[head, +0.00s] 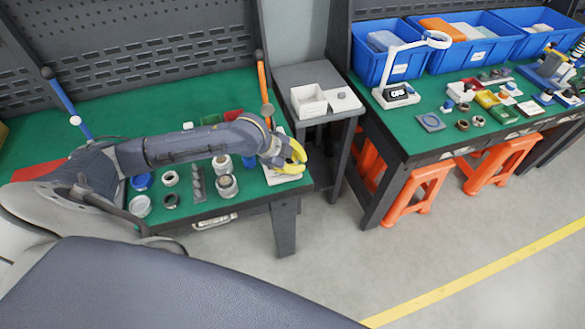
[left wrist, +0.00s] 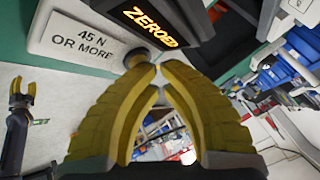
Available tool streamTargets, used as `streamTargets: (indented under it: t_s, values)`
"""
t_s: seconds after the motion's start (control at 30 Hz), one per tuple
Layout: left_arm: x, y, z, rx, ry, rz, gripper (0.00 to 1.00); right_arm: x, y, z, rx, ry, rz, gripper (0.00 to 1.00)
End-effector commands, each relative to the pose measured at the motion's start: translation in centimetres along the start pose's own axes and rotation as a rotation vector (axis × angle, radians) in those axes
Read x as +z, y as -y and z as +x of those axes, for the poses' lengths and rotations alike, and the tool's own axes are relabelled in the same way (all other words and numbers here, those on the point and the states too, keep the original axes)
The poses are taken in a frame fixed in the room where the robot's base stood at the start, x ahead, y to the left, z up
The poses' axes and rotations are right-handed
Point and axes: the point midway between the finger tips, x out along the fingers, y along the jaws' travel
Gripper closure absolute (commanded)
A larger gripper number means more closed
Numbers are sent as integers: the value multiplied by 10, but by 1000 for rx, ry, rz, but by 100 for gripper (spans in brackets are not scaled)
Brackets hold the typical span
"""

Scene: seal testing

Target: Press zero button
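My left gripper (head: 296,158) is over the right end of the near green bench, its yellow fingers above a white device base (head: 283,178). In the left wrist view the left gripper's fingertips (left wrist: 158,68) are together, with nothing held between them. A dark display (left wrist: 152,20) with glowing orange letters reads "ZEROED". A round button (left wrist: 136,56) sits just beyond the fingertips, partly covered by them; I cannot tell whether they touch it. My right gripper (left wrist: 21,92) shows small at the left edge of the left wrist view, its fingers apart and empty.
A white plate (left wrist: 85,42) reads "45 N OR MORE". An orange-shafted tool (head: 265,90) stands behind my left gripper. Jars and rings (head: 227,185) stand left of it under the arm. A grey side table (head: 305,75) holds a white box (head: 308,101).

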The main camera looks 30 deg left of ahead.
Motion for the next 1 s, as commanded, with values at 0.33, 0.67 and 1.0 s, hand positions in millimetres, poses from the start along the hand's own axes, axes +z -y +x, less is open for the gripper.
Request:
streamTargets:
  t_s: [0.33,0.67,1.0]
  values:
    - [0,1,-1,1,1,1,100,0,0,0,0,0,0,56]
    - [-6,6,-11,0,0,0,100,0,0,0,0,0,0,56]
    - [-7,7,-13,1,0,0,100,0,0,0,0,0,0,56]
